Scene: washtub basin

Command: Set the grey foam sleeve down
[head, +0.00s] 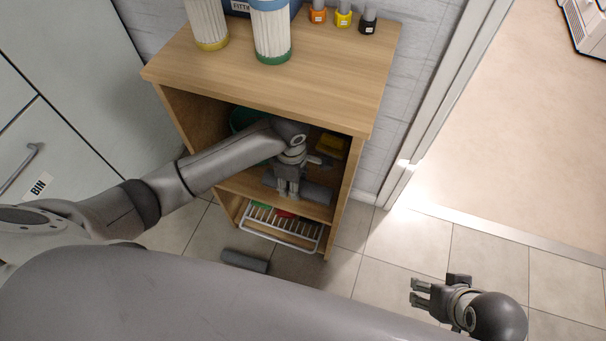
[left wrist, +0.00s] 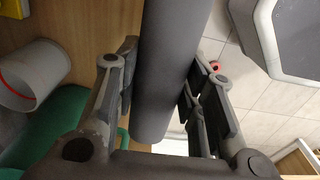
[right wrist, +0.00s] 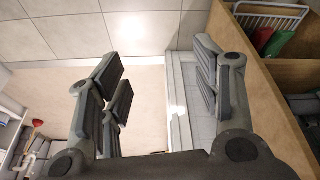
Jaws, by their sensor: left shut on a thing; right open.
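The grey foam sleeve (left wrist: 165,70) is a dark grey cylinder between the fingers of my left gripper (left wrist: 160,92) in the left wrist view. The fingers are shut on it from both sides. In the head view my left gripper (head: 287,192) points down at the front of the wooden cabinet's middle shelf (head: 236,184). The sleeve (head: 316,193) lies across the fingers there, partly hidden by them. I cannot tell whether it touches the shelf. My right gripper (head: 420,292) is open and empty over the tiled floor, well right of the cabinet.
Another dark grey cylinder (head: 245,261) lies on the floor before the cabinet. A white wire basket (head: 283,228) juts out below the shelf. A green container (head: 240,118) and a yellow item (head: 331,146) are inside. Filters (head: 271,35) and small bottles (head: 343,18) stand on the top (head: 335,75).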

